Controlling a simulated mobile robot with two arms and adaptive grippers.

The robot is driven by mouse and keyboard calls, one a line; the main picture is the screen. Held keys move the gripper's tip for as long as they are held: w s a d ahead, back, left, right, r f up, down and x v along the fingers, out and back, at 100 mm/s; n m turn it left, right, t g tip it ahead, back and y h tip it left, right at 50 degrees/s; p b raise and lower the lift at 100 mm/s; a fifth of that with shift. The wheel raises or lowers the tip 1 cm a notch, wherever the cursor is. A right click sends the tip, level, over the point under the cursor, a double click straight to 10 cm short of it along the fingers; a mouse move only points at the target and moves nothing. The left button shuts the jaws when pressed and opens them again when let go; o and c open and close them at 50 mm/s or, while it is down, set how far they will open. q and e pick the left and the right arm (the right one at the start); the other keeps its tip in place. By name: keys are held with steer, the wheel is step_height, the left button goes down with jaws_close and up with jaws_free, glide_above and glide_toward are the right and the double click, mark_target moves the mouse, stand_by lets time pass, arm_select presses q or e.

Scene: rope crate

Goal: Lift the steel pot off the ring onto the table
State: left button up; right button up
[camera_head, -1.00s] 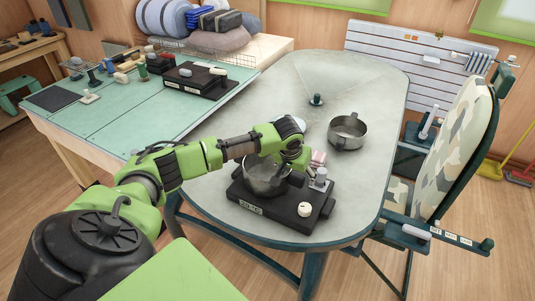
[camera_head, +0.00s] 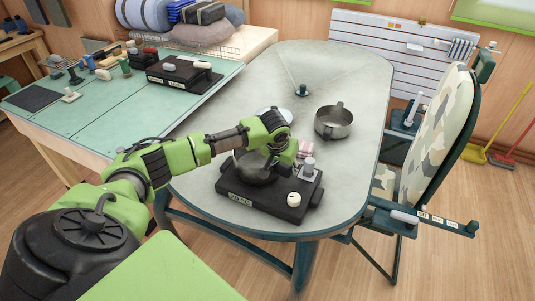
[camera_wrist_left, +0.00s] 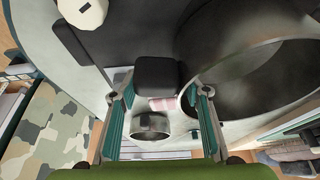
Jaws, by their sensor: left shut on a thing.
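The steel pot (camera_head: 254,168) is at the ring of the black cooker (camera_head: 243,200); my arm partly hides it, and I cannot tell if its base touches the ring. It fills the right of the left wrist view (camera_wrist_left: 250,70). My left gripper (camera_head: 287,162) is at the pot's right side. In the left wrist view its fingers (camera_wrist_left: 158,90) stand on either side of a dark block (camera_wrist_left: 157,72) beside the pot, seemingly its handle. The gripper is shut on the pot. The table (camera_head: 350,80) has bare surface behind. My right gripper is not in view.
A second metal pot (camera_head: 333,124) with two handles stands on the table behind and right of the cooker. The table's far part is mostly clear.

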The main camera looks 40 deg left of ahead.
arm_select(q)
steer(key=shift+r, duration=0.15)
steer(key=shift+w+r, duration=0.1)
steer(key=shift+r, duration=0.45)
steer(key=s+a+r+b, duration=0.3)
steer(key=s+a+r, duration=0.1)
steer(key=s+r, duration=0.7)
steer(key=shift+s+a+r, duration=0.2)
steer(key=shift+s+r, duration=0.15)
steer(key=shift+s, duration=0.9)
